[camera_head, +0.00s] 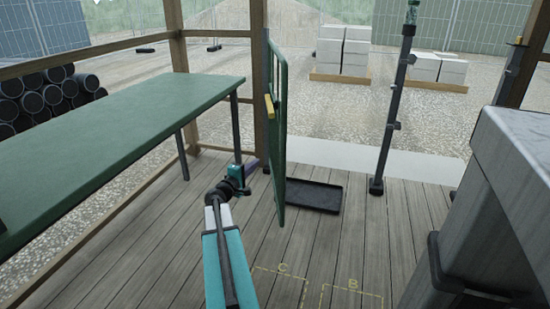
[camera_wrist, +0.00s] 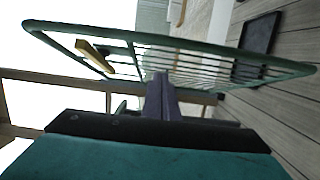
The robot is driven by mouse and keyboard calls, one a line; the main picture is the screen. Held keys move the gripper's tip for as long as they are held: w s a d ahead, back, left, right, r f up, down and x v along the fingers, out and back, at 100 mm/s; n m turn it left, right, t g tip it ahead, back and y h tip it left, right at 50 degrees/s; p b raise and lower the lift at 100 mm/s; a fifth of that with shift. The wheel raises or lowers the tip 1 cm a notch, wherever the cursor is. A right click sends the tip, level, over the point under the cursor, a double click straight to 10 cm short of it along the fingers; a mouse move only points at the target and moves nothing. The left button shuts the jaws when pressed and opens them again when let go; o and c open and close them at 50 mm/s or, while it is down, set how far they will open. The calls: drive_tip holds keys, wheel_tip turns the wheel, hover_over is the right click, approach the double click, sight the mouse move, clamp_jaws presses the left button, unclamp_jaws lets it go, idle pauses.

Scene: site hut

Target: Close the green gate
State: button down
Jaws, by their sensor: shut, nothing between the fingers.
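The green gate (camera_head: 279,130) stands open, swung inward from the wooden post and seen nearly edge-on in the head view. A yellow handle (camera_head: 269,106) is on its left face. The gate's round-cornered frame and thin bars (camera_wrist: 200,65) fill the upper part of the wrist view, with the yellow handle (camera_wrist: 95,56) at left. My gripper (camera_head: 252,165) is low on the left side of the gate, below the handle. Its purple fingers (camera_wrist: 162,98) are shut and empty, pointing toward the bars. I cannot tell whether they touch the gate.
A dark slim post (camera_head: 392,110) stands right of the opening. A black tray (camera_head: 314,197) lies on the deck just right of the gate. A green-topped table (camera_head: 120,120) is at left, a grey cabinet (camera_head: 515,150) at right. Deck between gate and post is otherwise clear.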

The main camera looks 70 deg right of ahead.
drive_tip(key=shift+d, duration=0.1)
idle(0.3)
drive_tip(key=s+d+b, duration=0.2)
drive_tip(key=s+d, duration=0.2)
drive_tip(key=d, duration=0.8)
drive_tip(key=shift+s+b, duration=0.25)
drive_tip(key=shift+b, duration=0.05)
